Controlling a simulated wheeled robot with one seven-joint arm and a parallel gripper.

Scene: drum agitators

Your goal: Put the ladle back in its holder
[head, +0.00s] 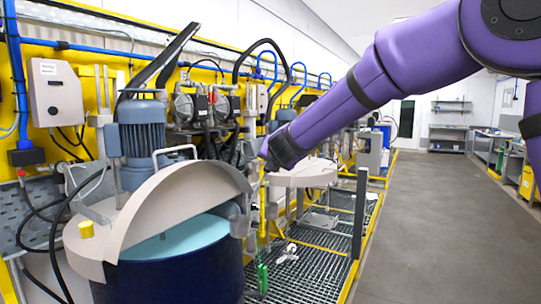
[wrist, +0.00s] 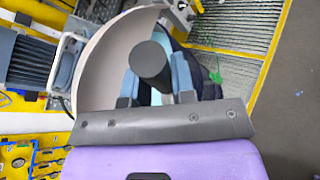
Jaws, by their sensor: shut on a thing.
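My gripper (wrist: 155,84) is shut on a dark round rod, which I take to be the ladle's handle (wrist: 150,60). In the wrist view the handle is seen nearly end-on between the two blue-grey fingers. The rest of the ladle is hidden below it. In the head view my purple arm reaches from the upper right to the right side of the blue drum (head: 190,265), and the fingers are too small to make out. A small grey cup-like part (head: 239,225) hangs at the drum's right side; I cannot tell whether it is the ladle's bowl or the holder.
The beige half-open lid (head: 180,190) and blue motor (head: 142,140) stand over the drum, close to my gripper's left. A grated platform (head: 310,265) with a green item (head: 262,277) lies to the right. The grey floor (head: 430,220) beyond is clear.

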